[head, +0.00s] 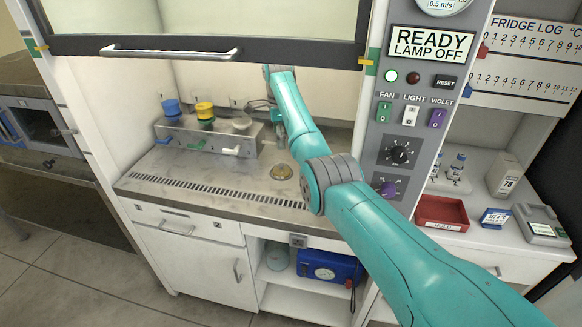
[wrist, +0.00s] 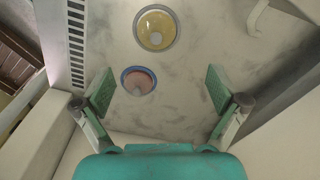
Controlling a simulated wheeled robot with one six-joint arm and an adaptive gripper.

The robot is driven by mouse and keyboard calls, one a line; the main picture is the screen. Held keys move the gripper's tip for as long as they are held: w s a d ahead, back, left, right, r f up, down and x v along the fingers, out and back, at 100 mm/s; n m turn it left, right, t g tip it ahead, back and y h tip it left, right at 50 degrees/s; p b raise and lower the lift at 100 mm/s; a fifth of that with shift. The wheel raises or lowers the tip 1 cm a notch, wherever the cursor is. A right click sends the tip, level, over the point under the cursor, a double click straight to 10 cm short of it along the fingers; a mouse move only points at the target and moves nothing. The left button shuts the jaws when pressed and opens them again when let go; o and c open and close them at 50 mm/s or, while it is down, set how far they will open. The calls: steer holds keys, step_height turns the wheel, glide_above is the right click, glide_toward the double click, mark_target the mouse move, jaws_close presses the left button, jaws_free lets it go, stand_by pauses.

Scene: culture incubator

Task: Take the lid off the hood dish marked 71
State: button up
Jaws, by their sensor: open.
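Two round dishes lie on the hood's work surface in the wrist view. One is a larger yellow dish (wrist: 156,28) with a pale rim; the other is a smaller reddish dish (wrist: 138,80) with a blue rim. Only one dish (head: 281,172), yellowish, shows clearly in the head view, near the front grille. No number 71 is legible on either dish. My gripper (wrist: 160,90) is open and empty, its green-padded fingers apart above the surface. The small dish appears between the fingers, left of centre; the yellow dish appears beyond them. In the head view my arm mostly hides the gripper.
A grey block (head: 210,137) with coloured handles and blue and yellow containers stands at the back left of the hood. The raised glass sash (head: 200,45) hangs above the opening. A slotted grille (head: 215,190) runs along the front. The control panel (head: 405,130) borders the right.

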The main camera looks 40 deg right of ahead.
glide_above(281, 165)
steer(key=f, duration=0.4)
steer(key=shift+w+d+f, duration=0.3)
steer(key=shift+w+f, duration=0.05)
steer(key=shift+s+a+f, duration=0.1)
steer(key=shift+s+f, duration=0.05)
steer(key=shift+f, duration=1.3)
steer(key=shift+s+a+f, duration=0.1)
steer(key=shift+f, duration=1.35)
steer(key=c, duration=1.4)
steer(key=shift+f, duration=0.1)
steer(key=c, duration=0.3)
steer(key=shift+s, duration=0.1)
steer(key=shift+c, duration=0.2)
